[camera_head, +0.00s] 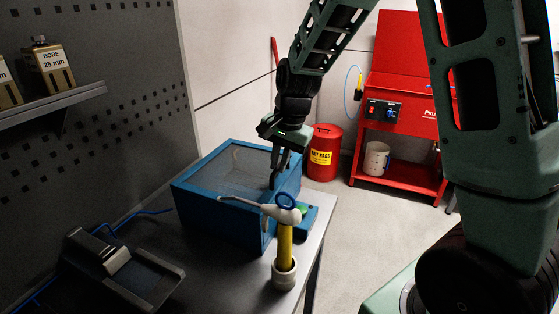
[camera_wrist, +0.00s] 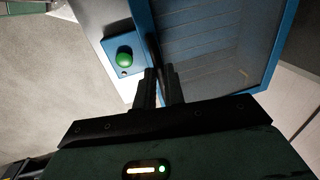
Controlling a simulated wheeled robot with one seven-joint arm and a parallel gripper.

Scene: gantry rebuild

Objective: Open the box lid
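A blue box (camera_head: 215,212) with a grey, mesh-like panel framed in blue on top stands on the bench. My gripper (camera_head: 279,168) points down at the box's right edge.
A yellow-handled tool (camera_head: 285,245) stands in a pale round holder (camera_head: 284,274) in front of the box. A dark tray-like device (camera_head: 140,280) lies at front left. A red bin (camera_head: 323,165) and red cabinet (camera_head: 400,135) stand behind. Floor right of the bench is clear.

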